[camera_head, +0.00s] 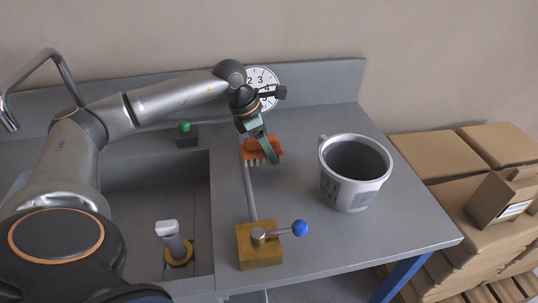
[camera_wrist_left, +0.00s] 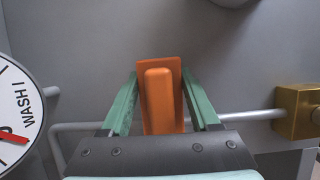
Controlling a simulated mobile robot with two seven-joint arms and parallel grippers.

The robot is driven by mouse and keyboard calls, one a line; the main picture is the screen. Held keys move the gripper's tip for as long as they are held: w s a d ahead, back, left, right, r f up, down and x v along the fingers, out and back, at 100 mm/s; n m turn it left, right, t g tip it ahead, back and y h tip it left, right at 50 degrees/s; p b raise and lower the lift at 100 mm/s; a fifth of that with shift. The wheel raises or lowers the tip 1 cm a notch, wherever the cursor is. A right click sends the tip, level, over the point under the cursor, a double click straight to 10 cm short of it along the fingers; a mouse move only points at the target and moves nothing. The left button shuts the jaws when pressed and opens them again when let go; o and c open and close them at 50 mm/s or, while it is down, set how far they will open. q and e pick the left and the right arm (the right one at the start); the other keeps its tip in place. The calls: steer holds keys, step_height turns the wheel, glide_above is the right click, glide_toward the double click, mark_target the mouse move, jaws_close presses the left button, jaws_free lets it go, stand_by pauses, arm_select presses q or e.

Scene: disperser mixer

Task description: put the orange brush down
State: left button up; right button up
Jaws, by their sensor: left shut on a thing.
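The orange brush (camera_head: 262,149) has pale bristles pointing down. My left gripper (camera_head: 266,147) reaches over the grey worktop from the left and is shut on the brush. In the left wrist view, the orange brush (camera_wrist_left: 160,97) sits between the two green fingers of the gripper (camera_wrist_left: 160,88), with its raised back toward the camera. The brush is over the worktop (camera_head: 300,230), behind the brass valve block; I cannot tell whether its bristles touch the surface. My right gripper is not in view.
A grey bucket (camera_head: 347,195) stands right of the brush. A brass block (camera_head: 258,252) with a blue-knobbed lever stands in front, joined to a pipe (camera_head: 249,190). The sink (camera_head: 140,200) lies left. A dial (camera_head: 262,83) and a green button (camera_head: 185,127) are behind. Right-front worktop is clear.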

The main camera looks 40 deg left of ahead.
mark_target(250, 140)
arm_select(q)
steer(key=shift+f, duration=1.3)
steer(key=shift+f, duration=0.15)
steer(key=o, duration=1.2)
steer(key=p+v, duration=0.1)
steer(key=v, duration=1.1)
steer(key=shift+s+r, duration=0.1)
steer(key=shift+r, duration=0.15)
steer(key=shift+f, duration=0.1)
